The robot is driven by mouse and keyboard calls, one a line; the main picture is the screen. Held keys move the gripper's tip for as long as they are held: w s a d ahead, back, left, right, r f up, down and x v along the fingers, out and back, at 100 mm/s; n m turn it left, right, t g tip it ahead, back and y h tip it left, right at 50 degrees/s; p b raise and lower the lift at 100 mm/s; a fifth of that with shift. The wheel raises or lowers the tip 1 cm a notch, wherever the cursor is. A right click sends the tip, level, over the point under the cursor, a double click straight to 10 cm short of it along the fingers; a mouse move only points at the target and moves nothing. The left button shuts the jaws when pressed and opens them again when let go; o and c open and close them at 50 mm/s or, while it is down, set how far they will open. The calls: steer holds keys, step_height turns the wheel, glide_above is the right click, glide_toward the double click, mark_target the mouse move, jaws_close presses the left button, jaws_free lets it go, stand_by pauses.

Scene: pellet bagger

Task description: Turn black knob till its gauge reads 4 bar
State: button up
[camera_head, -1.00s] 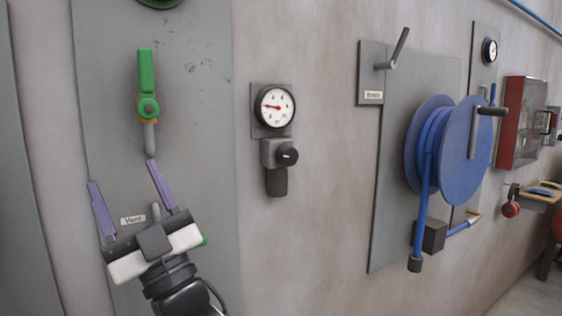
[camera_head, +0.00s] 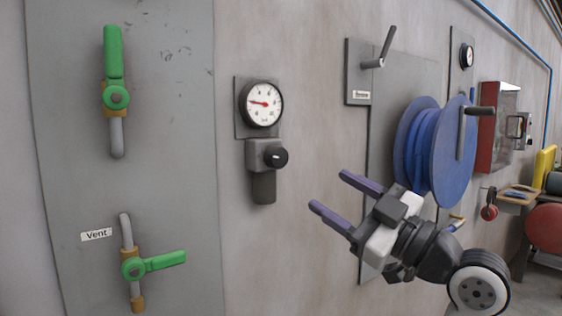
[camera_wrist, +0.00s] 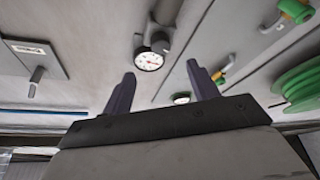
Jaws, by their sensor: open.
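The black knob (camera_head: 276,157) sticks out from a grey regulator body on the wall. It sits just below its round white gauge (camera_head: 262,103), whose red needle points left and slightly up; the numbers are too small to read surely. My gripper (camera_head: 335,193) is open and empty, right of and below the knob, well apart from it. Its two purple fingers point up and left.
A green-handled valve (camera_head: 115,97) and a vent valve (camera_head: 134,268) with its green handle turned sideways are on the left panel. A blue hose reel (camera_head: 450,155) and a grey lever (camera_head: 380,55) are on the right. The wall between regulator and reel is bare.

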mark_target(282, 162)
steer(key=p+x, duration=0.3)
steer(key=x, duration=0.9)
steer(key=shift+a+p, duration=0.1)
steer(key=shift+p, duration=0.3)
steer(key=c, duration=1)
steer(key=shift+m, duration=0.3)
